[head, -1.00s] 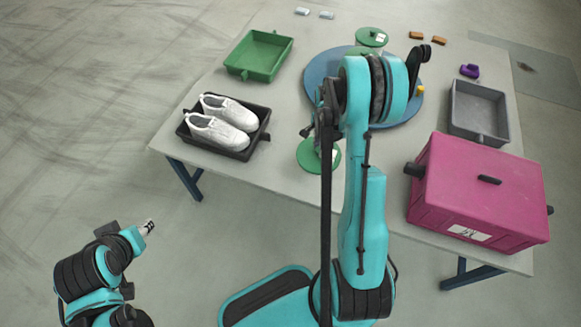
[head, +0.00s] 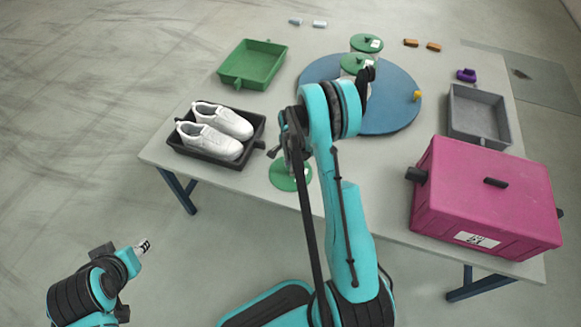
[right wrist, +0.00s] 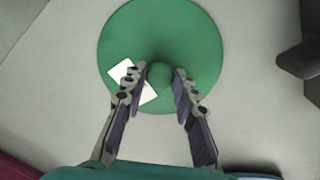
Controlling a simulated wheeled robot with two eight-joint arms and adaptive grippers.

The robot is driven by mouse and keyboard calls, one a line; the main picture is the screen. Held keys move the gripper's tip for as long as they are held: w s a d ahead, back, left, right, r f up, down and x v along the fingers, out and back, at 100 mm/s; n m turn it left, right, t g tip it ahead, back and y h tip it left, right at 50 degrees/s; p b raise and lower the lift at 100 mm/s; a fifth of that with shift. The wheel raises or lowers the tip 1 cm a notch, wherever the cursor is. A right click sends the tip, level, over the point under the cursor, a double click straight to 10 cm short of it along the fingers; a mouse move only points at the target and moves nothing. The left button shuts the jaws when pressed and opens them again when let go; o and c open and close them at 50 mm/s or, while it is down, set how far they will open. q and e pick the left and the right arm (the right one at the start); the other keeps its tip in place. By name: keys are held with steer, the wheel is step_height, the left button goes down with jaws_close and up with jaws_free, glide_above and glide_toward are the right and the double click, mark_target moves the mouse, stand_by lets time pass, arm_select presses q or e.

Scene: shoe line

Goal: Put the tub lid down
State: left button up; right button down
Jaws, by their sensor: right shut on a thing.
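A round green tub lid (head: 290,176) with a knob is near the front edge of the table, below my right gripper (head: 290,150). In the right wrist view the lid (right wrist: 160,30) shows its white label, and the fingers of my right gripper (right wrist: 160,73) are shut on its knob. I cannot tell whether the lid touches the table. In the head view my right arm hides part of it. My left gripper (head: 144,246) is away from the table at the lower left; its finger state is unclear.
Two more green lids (head: 360,63) (head: 366,43) are at the blue round board (head: 390,118). A black tray (head: 188,148) with white shoes (head: 215,130) is left of the held lid. A green tray (head: 252,63), grey tray (head: 480,118) and pink box (head: 487,195) stand around.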

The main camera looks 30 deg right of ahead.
steer(key=c, duration=1.2)
jaws_free()
steer(key=shift+f, duration=0.1)
steer(key=s+a+r+n+t+p, duration=0.1)
steer(key=s+a+r+n+p, duration=0.15)
steer(key=r, duration=0.65)
steer(key=s+a+r+n+t+p, duration=0.1)
steer(key=a+r+n, duration=0.2)
steer(key=r, duration=0.6)
steer(key=s+a+r+n+t+p, duration=0.1)
steer(key=s+a+r+n, duration=0.1)
steer(key=r, duration=0.7)
steer(key=s+a+r+n+t, duration=0.2)
steer(key=s+a+n, duration=0.2)
steer(key=s+n, duration=0.1)
steer(key=s+a+r+n+t, duration=0.2)
steer(key=s+a+r+n, duration=0.1)
steer(key=s+n, duration=0.3)
steer(key=shift+s+a+r, duration=0.35)
steer(key=shift+s+a, duration=0.1)
steer(key=shift+s, duration=0.8)
